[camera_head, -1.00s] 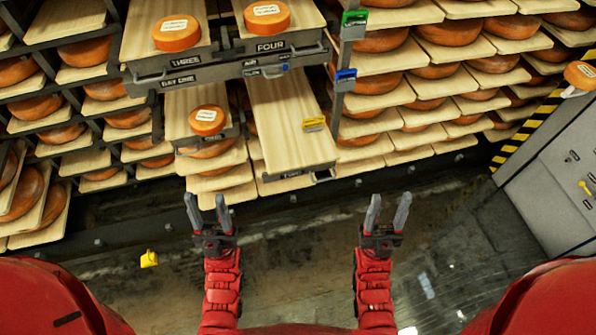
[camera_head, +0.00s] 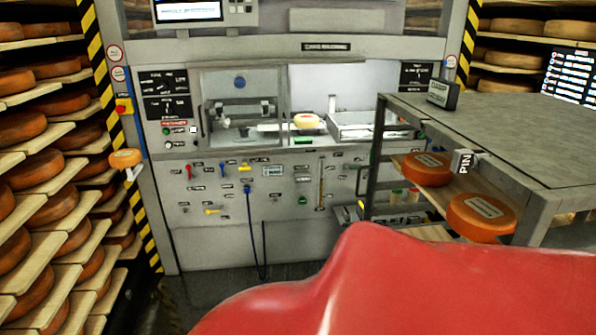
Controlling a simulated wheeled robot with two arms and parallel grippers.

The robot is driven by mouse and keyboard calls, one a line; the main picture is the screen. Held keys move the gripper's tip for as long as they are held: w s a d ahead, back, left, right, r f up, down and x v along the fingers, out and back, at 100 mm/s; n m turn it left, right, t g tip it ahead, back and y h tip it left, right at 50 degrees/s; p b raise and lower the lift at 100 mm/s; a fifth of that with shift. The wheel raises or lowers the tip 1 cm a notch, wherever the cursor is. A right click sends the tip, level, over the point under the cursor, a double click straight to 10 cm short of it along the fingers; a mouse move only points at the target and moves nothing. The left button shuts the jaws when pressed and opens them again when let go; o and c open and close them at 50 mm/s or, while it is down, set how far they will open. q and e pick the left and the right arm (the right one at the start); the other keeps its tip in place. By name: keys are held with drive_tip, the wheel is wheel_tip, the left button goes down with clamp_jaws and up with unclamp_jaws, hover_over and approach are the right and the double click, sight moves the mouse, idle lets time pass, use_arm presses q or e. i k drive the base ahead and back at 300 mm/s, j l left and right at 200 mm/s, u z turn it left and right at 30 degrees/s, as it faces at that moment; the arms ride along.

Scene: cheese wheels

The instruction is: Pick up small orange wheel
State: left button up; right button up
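Several small orange wheels show in the head view, and I cannot tell which one the task means. One small orange wheel (camera_head: 125,158) sits on a small white holder at the left, beside the striped post. Two labelled orange wheels, a farther one (camera_head: 427,168) and a nearer one (camera_head: 482,217), lie on a shelf under the table top at the right. A small yellowish wheel with a reddish top (camera_head: 306,121) sits inside the machine's opening. Neither of my grippers is in view; only a red part of my own body fills the bottom.
A grey machine (camera_head: 230,245) with levers, labels and a hanging blue cable stands ahead. A grey table (camera_head: 520,125) with a small dark box (camera_head: 442,93) on top is at the right. Racks of large wheels (camera_head: 50,212) line the left. Some dark floor shows before the machine.

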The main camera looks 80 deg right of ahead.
sight(430, 169)
drive_tip(key=z, duration=2.05)
